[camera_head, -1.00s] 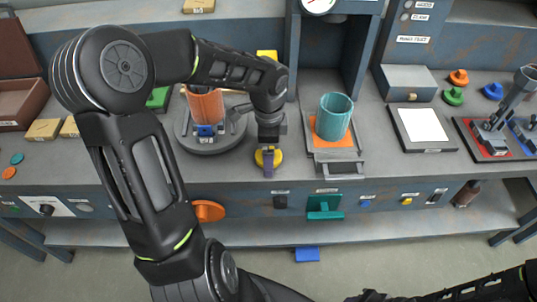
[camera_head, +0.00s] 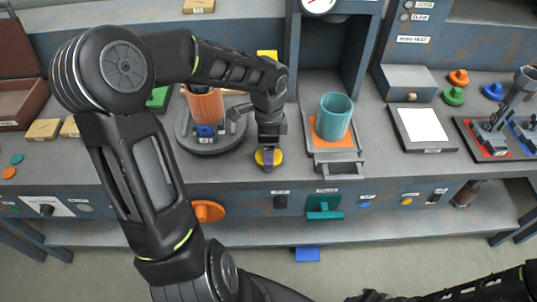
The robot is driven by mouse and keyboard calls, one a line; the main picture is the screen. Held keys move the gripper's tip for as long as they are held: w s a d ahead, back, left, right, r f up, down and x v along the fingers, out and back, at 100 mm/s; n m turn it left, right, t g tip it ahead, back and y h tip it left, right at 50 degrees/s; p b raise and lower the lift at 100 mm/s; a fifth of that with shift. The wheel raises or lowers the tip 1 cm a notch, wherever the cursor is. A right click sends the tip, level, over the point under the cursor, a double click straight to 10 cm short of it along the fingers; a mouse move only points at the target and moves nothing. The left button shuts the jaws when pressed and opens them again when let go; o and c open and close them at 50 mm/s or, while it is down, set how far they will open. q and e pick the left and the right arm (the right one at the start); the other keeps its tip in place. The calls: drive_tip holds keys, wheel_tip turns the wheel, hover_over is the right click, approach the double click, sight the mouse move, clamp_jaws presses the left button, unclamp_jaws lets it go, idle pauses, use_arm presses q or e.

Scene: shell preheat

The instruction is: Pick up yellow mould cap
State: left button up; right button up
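The yellow mould cap (camera_head: 277,157) sits near the front edge of the grey bench, left of the teal cup. My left gripper (camera_head: 268,162) points straight down at it, with a finger in front of the cap and yellow showing on both sides. The fingers overlap the cap in this view, and the gap between them is hidden, so I cannot tell whether they grip it. My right arm (camera_head: 455,291) shows at the lower right, but its gripper cannot be made out.
An orange cylinder (camera_head: 206,106) stands on a round grey base (camera_head: 211,148) left of my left gripper. The teal cup (camera_head: 333,117) stands to the right on an orange pad. Orange (camera_head: 458,77), green (camera_head: 452,96) and blue (camera_head: 493,91) caps lie at the right.

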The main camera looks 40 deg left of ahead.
use_arm(q)
drive_tip(key=shift+c, duration=0.9)
wheel_tip(320, 180, up, 10)
idle(0.4)
